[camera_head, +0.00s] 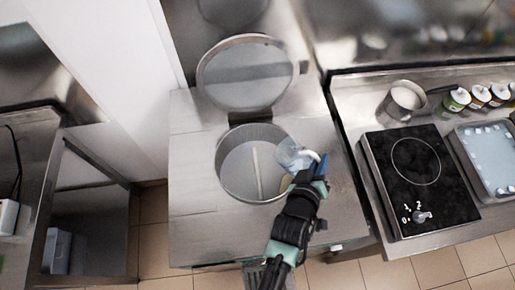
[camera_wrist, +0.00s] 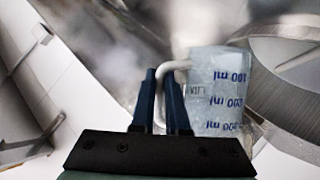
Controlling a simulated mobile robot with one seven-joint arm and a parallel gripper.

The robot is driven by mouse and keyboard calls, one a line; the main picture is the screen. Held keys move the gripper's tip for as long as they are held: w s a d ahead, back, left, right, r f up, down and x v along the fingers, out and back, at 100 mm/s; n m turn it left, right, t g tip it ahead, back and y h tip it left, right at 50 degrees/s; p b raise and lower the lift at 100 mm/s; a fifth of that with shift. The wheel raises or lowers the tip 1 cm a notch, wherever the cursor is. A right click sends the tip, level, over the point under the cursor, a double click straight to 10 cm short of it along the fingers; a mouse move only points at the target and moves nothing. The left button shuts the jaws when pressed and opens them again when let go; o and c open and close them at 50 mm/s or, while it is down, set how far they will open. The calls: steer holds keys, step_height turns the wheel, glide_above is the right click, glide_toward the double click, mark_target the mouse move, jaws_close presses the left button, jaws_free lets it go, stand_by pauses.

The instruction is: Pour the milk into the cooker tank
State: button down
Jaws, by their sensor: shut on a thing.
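The cooker tank (camera_head: 222,172) is a round metal vessel set in a steel counter, its round lid (camera_head: 245,72) raised behind it. A pale upright bar shows inside; I cannot tell how much liquid it holds. A clear measuring jug (camera_head: 291,154) with blue markings is over the tank's right rim and looks tilted. In the wrist view the jug (camera_wrist: 218,92) has its markings upside down, and the tank (camera_wrist: 290,75) is at the right. My gripper (camera_head: 319,168) is shut on the jug's white handle, its blue fingers (camera_wrist: 163,98) around it. Milk in the jug is not clearly visible.
To the right are a black hob (camera_head: 415,170), a metal pot (camera_head: 403,102) with pale contents, several bottles (camera_head: 478,97) and a tray (camera_head: 490,155). A gap separates this counter from the left one. Steel counter left of the tank is clear.

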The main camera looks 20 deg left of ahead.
steer(key=shift+w+d+m+y+p, duration=0.1)
steer(key=shift+d+m+y+p, duration=0.3)
steer(key=shift+p, duration=0.6)
steer(key=shift+d+f, duration=0.2)
steer(key=shift+f, duration=0.1)
steer(key=d+f+m+y+b, duration=0.1)
steer(key=b, duration=0.5)
steer(key=d+f+m+y+b, duration=0.1)
steer(key=d+f+m+b, duration=0.1)
steer(key=b, duration=0.4)
steer(key=shift+w+f+b, duration=0.2)
steer(key=shift+b, duration=0.15)
steer(key=f+b, duration=0.1)
steer(key=b, duration=0.1)
steer(key=m+y+b, duration=0.1)
steer(key=b, duration=0.1)
steer(key=shift+w+d+f+y, duration=0.1)
steer(key=shift+d+f+y, duration=0.2)
steer(key=shift+f, duration=0.05)
